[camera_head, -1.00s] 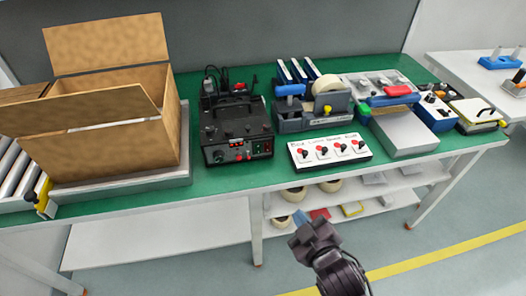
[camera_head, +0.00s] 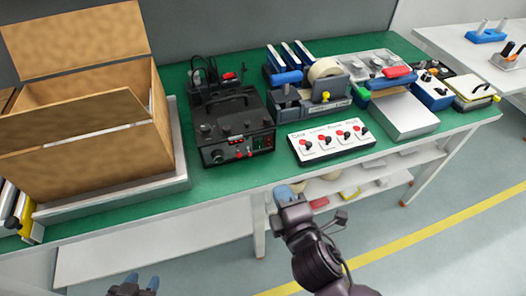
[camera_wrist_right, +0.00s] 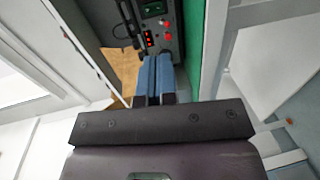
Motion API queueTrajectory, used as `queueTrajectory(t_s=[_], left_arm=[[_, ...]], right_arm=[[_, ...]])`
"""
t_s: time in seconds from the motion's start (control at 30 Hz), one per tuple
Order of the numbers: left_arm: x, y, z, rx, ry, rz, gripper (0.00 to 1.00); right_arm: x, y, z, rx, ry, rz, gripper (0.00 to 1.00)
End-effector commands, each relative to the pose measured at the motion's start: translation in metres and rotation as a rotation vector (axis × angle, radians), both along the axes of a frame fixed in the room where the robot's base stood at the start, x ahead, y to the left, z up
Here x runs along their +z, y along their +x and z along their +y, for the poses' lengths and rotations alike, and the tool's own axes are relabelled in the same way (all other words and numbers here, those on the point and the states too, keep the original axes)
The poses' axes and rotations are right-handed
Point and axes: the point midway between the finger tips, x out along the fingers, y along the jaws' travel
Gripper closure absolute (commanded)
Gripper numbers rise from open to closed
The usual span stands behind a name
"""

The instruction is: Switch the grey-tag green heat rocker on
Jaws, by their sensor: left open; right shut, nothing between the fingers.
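A black control unit (camera_head: 235,128) stands on the green bench mat. Its front has a red lit display, red knobs and small green and red parts at the right end, too small to tell which is the heat rocker; no grey tag can be made out. In the right wrist view the unit's front (camera_wrist_right: 170,55) shows a green part (camera_wrist_right: 153,8), beyond my fingers. My right gripper (camera_head: 284,192) is shut and empty, in front of and below the bench edge; its blue fingers (camera_wrist_right: 155,75) are together. My left gripper (camera_head: 141,282) is open and empty at the bottom edge.
A white switch box (camera_head: 332,143) with several red-and-black toggles stands right of the unit. An open cardboard box (camera_head: 85,140) sits at left. A tape dispenser (camera_head: 315,100) and a grey scale (camera_head: 402,115) stand behind and to the right. Free mat lies before the unit.

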Motion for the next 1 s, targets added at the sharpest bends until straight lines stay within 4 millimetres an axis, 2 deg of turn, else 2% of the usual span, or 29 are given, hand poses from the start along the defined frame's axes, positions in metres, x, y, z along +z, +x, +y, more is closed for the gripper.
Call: queueTrajectory(t_s=[0.17, 0.47, 0.67, 1.0], left_arm=[[-0.005, -0.007, -0.001, 0.006, -0.004, 0.017, 0.57], [-0.006, -0.005, -0.003, 0.011, -0.011, 0.016, 0.57], [-0.010, -0.001, -0.005, 0.009, -0.014, 0.012, 0.57], [-0.021, -0.004, -0.002, 0.004, -0.007, 0.031, 0.57]], right_arm=[[0.000, 0.000, 0.000, 0.001, -0.007, -0.002, 1.00], [-0.001, 0.005, 0.002, 0.002, -0.004, -0.001, 1.00], [-0.006, 0.027, 0.009, 0.003, -0.003, -0.001, 1.00], [-0.015, 0.077, 0.026, 0.001, -0.003, 0.002, 1.00]])
